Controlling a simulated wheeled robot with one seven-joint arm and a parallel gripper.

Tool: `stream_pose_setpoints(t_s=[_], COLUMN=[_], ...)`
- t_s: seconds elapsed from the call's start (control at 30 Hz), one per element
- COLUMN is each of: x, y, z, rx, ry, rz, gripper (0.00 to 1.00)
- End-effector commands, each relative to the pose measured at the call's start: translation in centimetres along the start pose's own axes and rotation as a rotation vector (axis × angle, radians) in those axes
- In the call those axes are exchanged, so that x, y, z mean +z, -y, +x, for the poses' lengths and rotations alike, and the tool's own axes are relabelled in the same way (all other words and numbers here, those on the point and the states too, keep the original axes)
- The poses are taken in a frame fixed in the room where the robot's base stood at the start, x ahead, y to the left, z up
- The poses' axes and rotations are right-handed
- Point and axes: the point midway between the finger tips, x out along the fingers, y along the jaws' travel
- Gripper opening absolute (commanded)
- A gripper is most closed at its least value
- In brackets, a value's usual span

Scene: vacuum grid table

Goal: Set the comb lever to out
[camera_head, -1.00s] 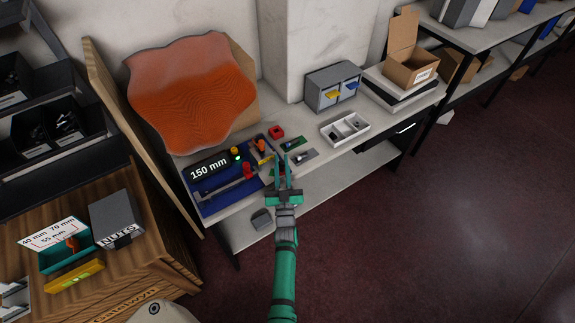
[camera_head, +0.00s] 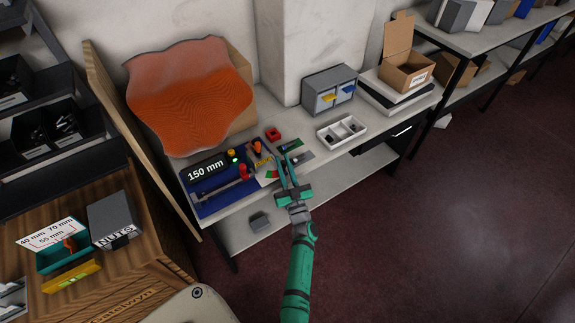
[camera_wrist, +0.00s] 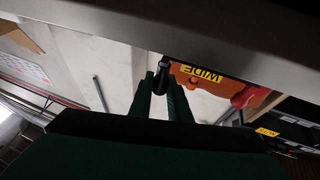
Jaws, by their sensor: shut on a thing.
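My green gripper (camera_head: 282,161) reaches over the front of the bench, at the right end of the blue fixture (camera_head: 213,204). In the wrist view its two fingers are closed around a dark round-ended knob (camera_wrist: 162,76). I cannot make out which part the knob belongs to, or a lever marked as the comb lever. A small card with red and green marks (camera_head: 270,174) lies just left of the fingers. An orange part with a yellow WIDE label (camera_wrist: 201,75) is beside the knob in the wrist view.
A 150 mm display (camera_head: 206,169) and a red knob (camera_head: 244,171) sit on the fixture. A red block (camera_head: 273,134), a white divided tray (camera_head: 342,132) and a grey drawer box (camera_head: 330,89) stand behind and to the right. An orange wavy sheet (camera_head: 190,95) leans at the back.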

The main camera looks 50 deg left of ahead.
Motion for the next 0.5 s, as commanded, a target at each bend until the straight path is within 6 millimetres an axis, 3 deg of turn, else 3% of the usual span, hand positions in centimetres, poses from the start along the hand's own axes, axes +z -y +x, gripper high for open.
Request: stream_pose_setpoints(t_s=[0.1,0.13,0.17,0.5], x=[-0.21,-0.21,-0.21,-0.07], y=[0.07,0.07,0.06,-0.11], z=[0.30,0.30,0.29,-0.17], rx=[-0.003,-0.003,-0.003,0.002], ry=[-0.003,-0.003,-0.003,-0.001], rz=[-0.003,-0.003,-0.003,-0.003], gripper=[0.00,0.21,0.24,0.24])
